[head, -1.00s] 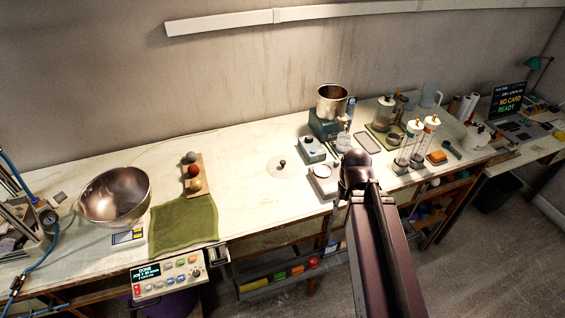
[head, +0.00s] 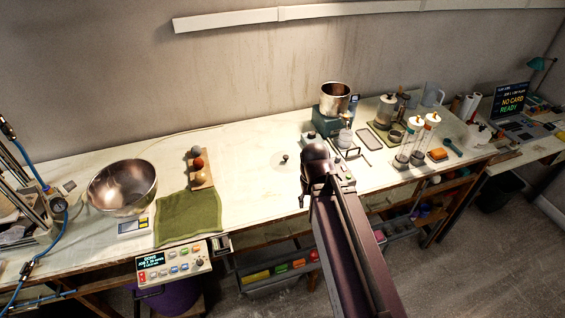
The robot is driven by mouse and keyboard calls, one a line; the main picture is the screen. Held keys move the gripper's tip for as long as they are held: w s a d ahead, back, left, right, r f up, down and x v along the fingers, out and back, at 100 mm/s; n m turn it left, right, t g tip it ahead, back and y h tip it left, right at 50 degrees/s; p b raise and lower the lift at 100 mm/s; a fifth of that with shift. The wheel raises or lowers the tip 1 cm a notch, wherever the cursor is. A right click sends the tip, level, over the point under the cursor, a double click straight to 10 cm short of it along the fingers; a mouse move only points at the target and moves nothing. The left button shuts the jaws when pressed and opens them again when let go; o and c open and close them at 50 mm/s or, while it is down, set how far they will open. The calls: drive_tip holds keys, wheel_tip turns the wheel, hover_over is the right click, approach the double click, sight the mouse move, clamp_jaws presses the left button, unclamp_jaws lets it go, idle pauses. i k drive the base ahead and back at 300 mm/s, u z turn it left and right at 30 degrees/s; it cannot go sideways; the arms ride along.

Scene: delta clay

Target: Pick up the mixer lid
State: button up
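The mixer lid (head: 278,163) looks like a pale, nearly clear disc with a small dark knob, lying flat on the worktop. My arm's dark wrist is just to its right in the picture and may cover its right edge. My gripper (head: 303,198) shows only as a small dark part below the wrist, in front and to the right of the lid. The wrist hides most of the fingers, so their opening cannot be seen. The mixer (head: 335,97), a steel pot on a teal base, stands behind, to the right of the lid.
A steel bowl (head: 122,187), a green cloth (head: 188,216) and a wooden strip with several balls (head: 206,178) are on the left. Clear cylinders (head: 404,150) and jars crowd the right. The worktop between the balls and the lid is clear.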

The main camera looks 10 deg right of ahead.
sight(284, 161)
drive_tip(key=u, duration=0.15)
drive_tip(key=k, duration=0.8)
drive_tip(key=z, duration=0.85)
drive_tip(key=i, duration=1)
